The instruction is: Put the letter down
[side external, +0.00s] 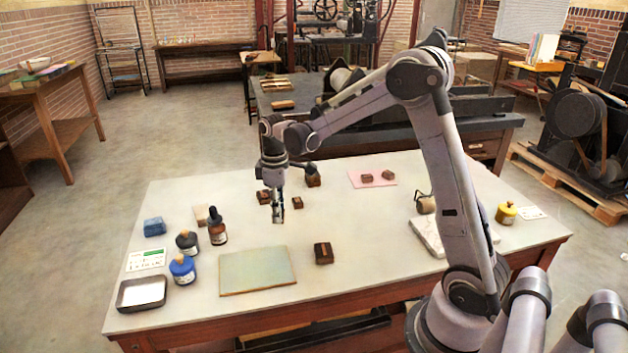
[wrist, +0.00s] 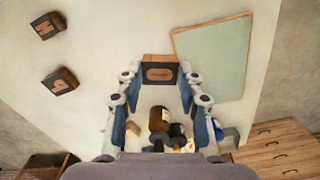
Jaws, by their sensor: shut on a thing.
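My gripper (wrist: 160,92) has its two blue-padded fingers closed on a brown letter block (wrist: 160,73). The block sits at the fingertips, and its face carries a rounded letter that I cannot read surely. In the side external view my gripper (side external: 278,215) points down over the middle of the table, right of the dark bottle (side external: 217,227) and behind the pale green board (side external: 257,271). The held block is hard to make out there. Two other letter blocks lie at the left in the wrist view, one at the upper left (wrist: 47,26) and one below it (wrist: 60,80).
A brown block (side external: 323,253) lies right of the board. A pink sheet (side external: 371,183) bears two blocks at the back. Ink bottles (side external: 182,268) and a metal tray (side external: 142,308) stand at the left. Bare table (side external: 370,235) lies between the board and the white slab (side external: 428,240).

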